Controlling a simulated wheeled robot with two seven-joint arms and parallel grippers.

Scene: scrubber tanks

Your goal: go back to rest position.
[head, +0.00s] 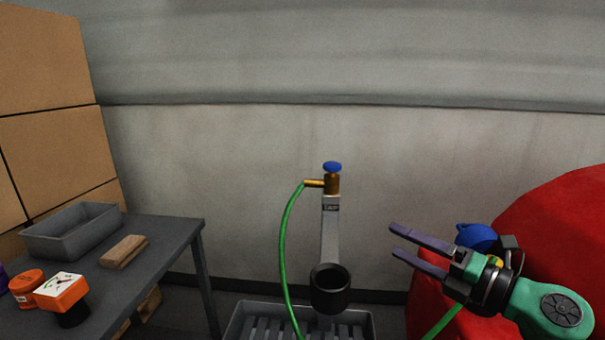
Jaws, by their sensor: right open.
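My right gripper (407,245) is at the lower right in the head view. Its two dark purple fingers are apart and point left, with nothing between them. It is in front of the red machine (555,205) and to the right of the tap post, apart from it. The tap (331,183) has a blue knob and a brass spout, and stands on a grey post (330,235). My left gripper does not show.
A green hose (284,250) hangs from the spout. A black cup-like holder (331,288) sits low on the post above a grey grated basin (245,322). At left, a dark table (175,240) bears a grey bin (72,235), a wooden block (124,252) and orange items (62,293). Cardboard boxes (45,60) stand behind.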

